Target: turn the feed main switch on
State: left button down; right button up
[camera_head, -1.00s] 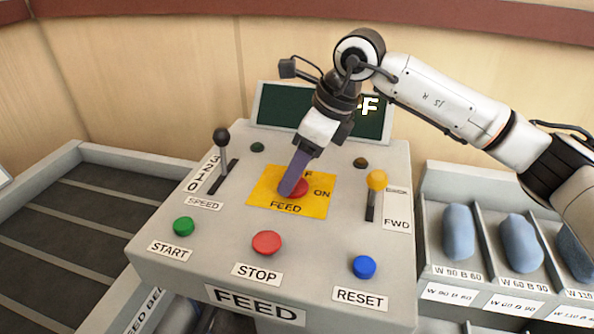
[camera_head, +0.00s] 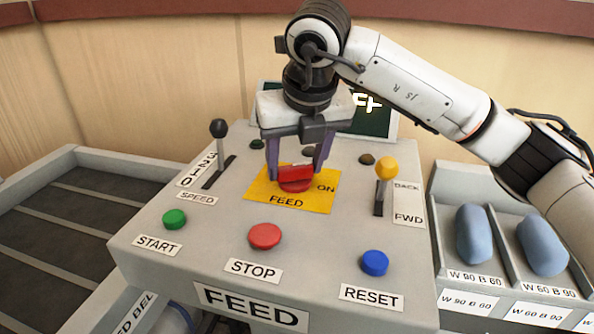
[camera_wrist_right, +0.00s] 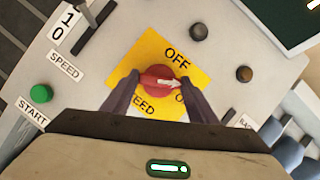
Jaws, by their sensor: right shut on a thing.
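The feed main switch is a red rotary knob (camera_head: 296,180) on a yellow plate (camera_head: 259,187) marked FEED and ON. In the right wrist view, the knob (camera_wrist_right: 157,82) has a white arrow pointing right and slightly down, between the OFF mark (camera_wrist_right: 177,58) and the partly hidden ON mark. My right gripper (camera_head: 296,176) points down over the plate, one finger on each side of the knob, and is shut on it. The fingers also show in the right wrist view (camera_wrist_right: 160,88). My left gripper is not in view.
The grey panel carries a speed lever (camera_head: 219,150), a yellow-tipped FWD lever (camera_head: 386,180), and green START (camera_head: 175,219), red STOP (camera_head: 265,236) and blue RESET (camera_head: 375,262) buttons. A partly hidden dark screen (camera_head: 375,121) stands behind my gripper. Blue pillows (camera_head: 473,233) lie in bins at right.

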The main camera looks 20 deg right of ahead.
jog(key=shift+f+m, duration=0.1)
jog(key=shift+m, duration=0.4)
jog(key=shift+a+m+h+b, duration=0.15)
jog(key=shift+m+h+b, duration=0.45)
jog(key=shift+m, duration=0.3)
jog(key=shift+m+g+h+b, duration=0.3)
jog(key=shift+m+h, duration=0.1)
jog(key=shift+m, duration=0.8)
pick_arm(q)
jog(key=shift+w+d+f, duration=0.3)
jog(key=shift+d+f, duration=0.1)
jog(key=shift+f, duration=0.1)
pick_arm(e)
jog(key=shift+m, duration=0.4)
jog(key=shift+w, duration=0.1)
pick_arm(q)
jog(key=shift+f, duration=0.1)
pick_arm(e)
jog(key=o, duration=1)
jog(key=shift+o, duration=0.2)
